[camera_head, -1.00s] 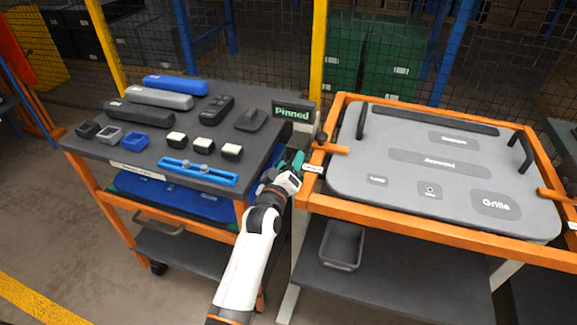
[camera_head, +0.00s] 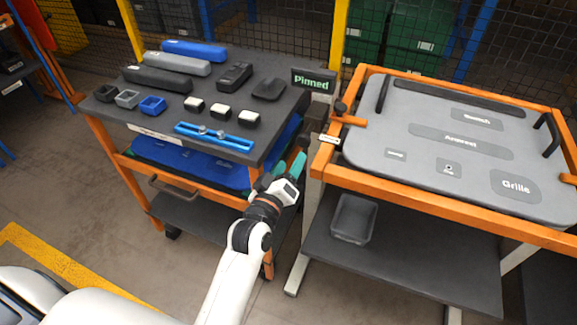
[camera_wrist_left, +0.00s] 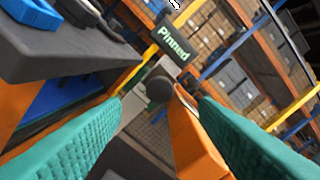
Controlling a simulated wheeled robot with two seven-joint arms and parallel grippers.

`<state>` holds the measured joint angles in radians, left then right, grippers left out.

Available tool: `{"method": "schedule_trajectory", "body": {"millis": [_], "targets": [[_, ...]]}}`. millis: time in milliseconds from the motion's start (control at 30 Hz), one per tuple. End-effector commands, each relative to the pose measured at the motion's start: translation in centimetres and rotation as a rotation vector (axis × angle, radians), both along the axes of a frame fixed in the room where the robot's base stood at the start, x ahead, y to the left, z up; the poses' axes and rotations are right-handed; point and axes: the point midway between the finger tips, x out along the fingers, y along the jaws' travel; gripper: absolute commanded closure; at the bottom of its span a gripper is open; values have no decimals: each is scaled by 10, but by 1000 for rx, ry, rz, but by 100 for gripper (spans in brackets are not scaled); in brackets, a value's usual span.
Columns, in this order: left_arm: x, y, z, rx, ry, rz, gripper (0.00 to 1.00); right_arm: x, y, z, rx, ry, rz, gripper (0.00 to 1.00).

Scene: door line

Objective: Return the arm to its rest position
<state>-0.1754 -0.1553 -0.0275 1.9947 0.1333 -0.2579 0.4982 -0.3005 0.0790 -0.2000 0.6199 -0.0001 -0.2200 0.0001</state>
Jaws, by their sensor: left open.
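My left gripper (camera_head: 290,170) has teal fingers and is in the gap between the tool cart and the orange-framed door stand. In the left wrist view its two fingers (camera_wrist_left: 150,135) are spread apart with nothing held between them. A black knob on a grey post (camera_wrist_left: 160,88) and an orange bar (camera_wrist_left: 197,140) show beyond them. My white left arm (camera_head: 233,275) reaches up from the bottom of the head view. My right gripper is not in view.
The cart's dark top (camera_head: 222,103) carries blue, grey and black parts and a blue rail (camera_head: 214,137). The stand's orange frame (camera_head: 400,186) holds a grey door panel (camera_head: 380,140). A grey bin (camera_head: 353,219) sits on the shelf below. A "Pinned" sign (camera_head: 313,80) stands between them.

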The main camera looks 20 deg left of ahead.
Motion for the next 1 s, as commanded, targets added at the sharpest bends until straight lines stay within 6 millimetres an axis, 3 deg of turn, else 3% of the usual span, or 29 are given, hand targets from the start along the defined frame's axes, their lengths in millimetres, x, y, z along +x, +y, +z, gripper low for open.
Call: {"method": "schedule_trajectory", "body": {"millis": [367, 533, 667, 800, 1000], "targets": [[-1, 0, -1, 5, 6, -2, 45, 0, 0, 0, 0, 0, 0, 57], [-20, -1, -24, 111, 140, -50, 45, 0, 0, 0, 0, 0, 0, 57], [-64, -1, -61, 298, 375, -149, 45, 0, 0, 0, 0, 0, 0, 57], [-122, 4, -93, 492, 626, -272, 45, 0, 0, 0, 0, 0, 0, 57], [-185, 14, -113, 657, 859, -404, 45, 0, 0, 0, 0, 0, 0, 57]]}}
